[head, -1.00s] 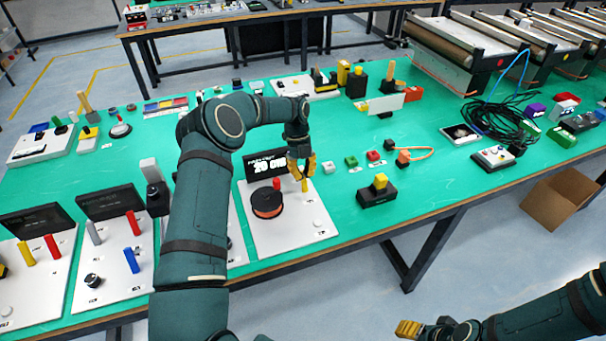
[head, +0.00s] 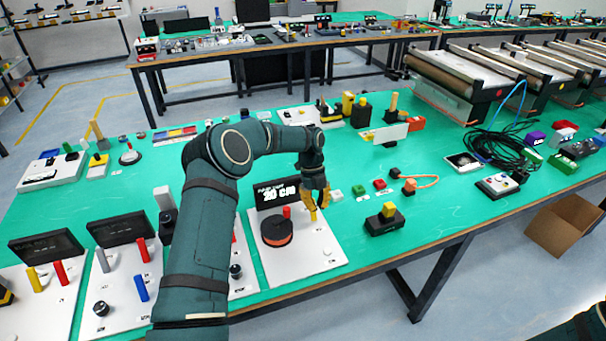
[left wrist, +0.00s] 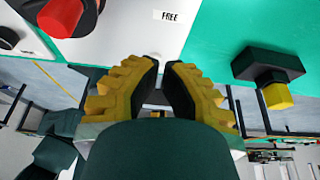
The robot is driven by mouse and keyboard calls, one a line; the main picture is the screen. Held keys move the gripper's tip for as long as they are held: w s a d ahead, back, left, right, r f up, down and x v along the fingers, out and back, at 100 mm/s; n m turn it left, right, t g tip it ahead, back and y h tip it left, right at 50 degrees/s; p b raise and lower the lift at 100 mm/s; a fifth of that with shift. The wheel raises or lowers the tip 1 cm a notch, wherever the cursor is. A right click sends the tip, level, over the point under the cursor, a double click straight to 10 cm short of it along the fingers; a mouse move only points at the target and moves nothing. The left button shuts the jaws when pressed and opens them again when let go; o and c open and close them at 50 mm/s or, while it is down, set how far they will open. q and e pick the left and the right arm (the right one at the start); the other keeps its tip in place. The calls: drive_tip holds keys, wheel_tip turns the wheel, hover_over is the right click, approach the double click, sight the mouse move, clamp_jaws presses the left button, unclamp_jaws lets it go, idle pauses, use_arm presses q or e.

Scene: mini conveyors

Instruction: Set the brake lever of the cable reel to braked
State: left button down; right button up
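The cable reel, an orange and black drum (head: 277,232) with a red knob (head: 286,212), sits on a white plate (head: 290,268) below a display reading 20 cm. A short yellow lever (head: 313,215) stands on the plate right of the drum. My left gripper (head: 315,198) points down at the lever's top. In the left wrist view its fingertips (left wrist: 163,65) are close together with a narrow gap, and the lever is hidden. Whether they touch it cannot be told. A "FREE" label (left wrist: 170,16) lies beyond the fingertips. My right gripper is out of view.
A black block with a yellow top (head: 385,222) stands right of the plate; it also shows in the left wrist view (left wrist: 268,65). Plates with levers and knobs (head: 122,295) lie to the left. Small coloured blocks (head: 359,191) lie behind right.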

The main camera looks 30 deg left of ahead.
use_arm(q)
drive_tip(key=w+a+r, duration=0.4)
drive_tip(key=r, duration=0.3)
drive_tip(key=shift+w+a+r+p, duration=0.15)
drive_tip(key=shift+a+r+p, duration=0.05)
drive_tip(key=shift+a+p, duration=0.2)
idle(0.4)
